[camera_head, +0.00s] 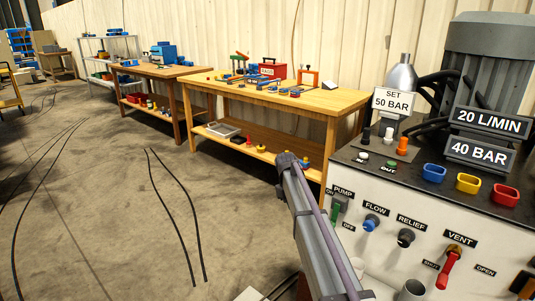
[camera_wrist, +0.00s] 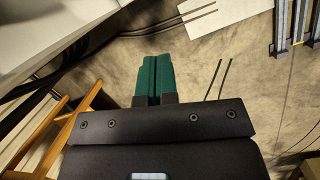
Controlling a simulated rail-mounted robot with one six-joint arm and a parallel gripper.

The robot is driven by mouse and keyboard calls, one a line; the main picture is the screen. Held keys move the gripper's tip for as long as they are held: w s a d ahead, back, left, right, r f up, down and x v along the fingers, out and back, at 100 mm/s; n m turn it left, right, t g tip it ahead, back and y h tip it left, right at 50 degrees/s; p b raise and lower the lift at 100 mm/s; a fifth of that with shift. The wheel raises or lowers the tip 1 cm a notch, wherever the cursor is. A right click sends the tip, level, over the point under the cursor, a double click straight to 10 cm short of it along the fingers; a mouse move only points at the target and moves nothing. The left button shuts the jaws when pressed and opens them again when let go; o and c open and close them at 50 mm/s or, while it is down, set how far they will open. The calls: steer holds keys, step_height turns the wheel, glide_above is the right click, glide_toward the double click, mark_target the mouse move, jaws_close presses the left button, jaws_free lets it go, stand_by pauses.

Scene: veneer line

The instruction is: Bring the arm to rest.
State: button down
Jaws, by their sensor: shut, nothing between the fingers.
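My gripper (camera_wrist: 154,78) shows in the wrist view with its two green fingers side by side, shut and with nothing seen between them. It hangs in free air over the concrete floor. In the head view, my arm's grey link (camera_head: 318,235) reaches up from the bottom edge, just left of the hydraulic unit's panel; my gripper cannot be made out there.
The hydraulic unit (camera_head: 400,262), with pump switch, knobs and a red vent lever (camera_head: 448,268), stands close at right. A wooden workbench (camera_head: 320,101) with tools is behind, another bench (camera_head: 160,72) farther left. Dark cables (camera_head: 180,215) lie on otherwise open floor at left.

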steer(key=s+d+m+t+y, duration=0.15)
steer(key=s+m, duration=0.45)
steer(key=s, duration=3.3)
step_height(320, 180, up, 19)
steer(key=w+p, duration=0.1)
steer(key=p, duration=1.8)
steer(key=shift+w+a, duration=0.15)
steer(key=shift+w, duration=0.2)
steer(key=shift+y, duration=0.25)
